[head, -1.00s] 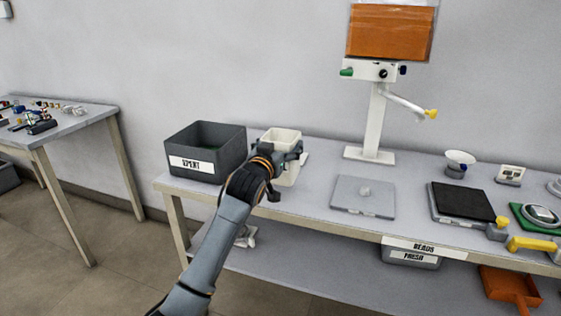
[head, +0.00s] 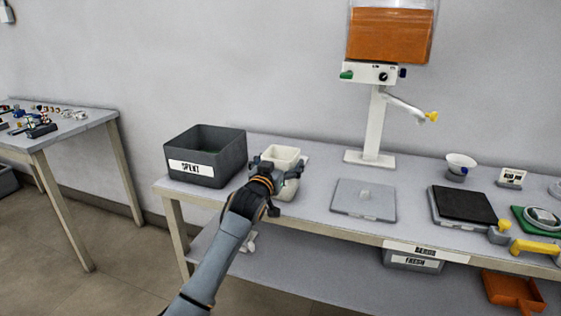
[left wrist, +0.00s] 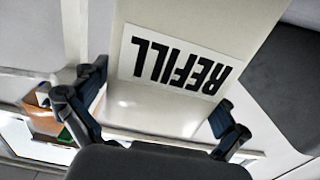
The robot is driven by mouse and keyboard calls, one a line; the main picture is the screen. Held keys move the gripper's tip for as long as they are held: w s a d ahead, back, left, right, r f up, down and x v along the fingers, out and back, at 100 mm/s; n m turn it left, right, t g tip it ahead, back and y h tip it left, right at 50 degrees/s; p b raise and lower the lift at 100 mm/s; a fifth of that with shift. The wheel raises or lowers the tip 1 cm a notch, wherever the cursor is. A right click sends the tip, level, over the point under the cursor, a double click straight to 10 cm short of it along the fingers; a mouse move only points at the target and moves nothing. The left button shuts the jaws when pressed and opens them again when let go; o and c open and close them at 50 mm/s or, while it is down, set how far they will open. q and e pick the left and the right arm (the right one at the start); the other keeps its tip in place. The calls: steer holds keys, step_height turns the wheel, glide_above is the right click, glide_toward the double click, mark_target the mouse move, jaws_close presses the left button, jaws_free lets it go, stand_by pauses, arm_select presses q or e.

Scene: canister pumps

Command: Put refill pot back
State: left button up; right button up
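The refill pot (head: 283,153) is a cream, open-topped pot near the left end of the bench, just right of the grey SPENT bin. In the left wrist view its side with the REFILL label (left wrist: 180,65) faces the camera, upside down. My left gripper (head: 276,170) has a finger on each side of the pot and is shut on it; the fingers also show in the left wrist view (left wrist: 157,112). The pot looks upright. My gripper hides part of its front and base, so I cannot tell whether it touches the bench. My right gripper is out of view.
The SPENT bin (head: 206,178) stands close to the pot's left. A grey lidded plate (head: 364,199) and a white dispenser stand (head: 376,125) are to the right. A black-topped scale (head: 463,206) is farther right. A lower shelf (head: 320,279) runs below the bench (head: 325,152).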

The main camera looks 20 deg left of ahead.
arm_select(q)
steer(key=shift+r, duration=0.2)
steer(key=shift+s+f, duration=0.1)
steer(key=shift+s, duration=0.15)
steer(key=s+p, duration=0.1)
steer(key=s, duration=1.1)
steer(key=s+f+g, duration=0.3)
steer(key=s+f, duration=0.1)
steer(key=f, duration=0.7)
steer(key=s+f+g, duration=0.2)
steer(key=s+f, duration=0.2)
steer(key=f, duration=0.8)
steer(key=s+f+g, duration=0.3)
steer(key=s+f, duration=0.1)
steer(key=f, duration=0.7)
steer(key=s+d+f+m+g, duration=0.1)
steer(key=s+f+g, duration=0.3)
steer(key=s+f, duration=0.6)
steer(key=s+d+f+g, duration=0.1)
steer(key=s+f+g, duration=0.2)
steer(key=s+f, duration=0.7)
steer(key=s, duration=0.9)
steer(key=shift+f+m+g, duration=0.3)
steer(key=shift+m+g, duration=0.1)
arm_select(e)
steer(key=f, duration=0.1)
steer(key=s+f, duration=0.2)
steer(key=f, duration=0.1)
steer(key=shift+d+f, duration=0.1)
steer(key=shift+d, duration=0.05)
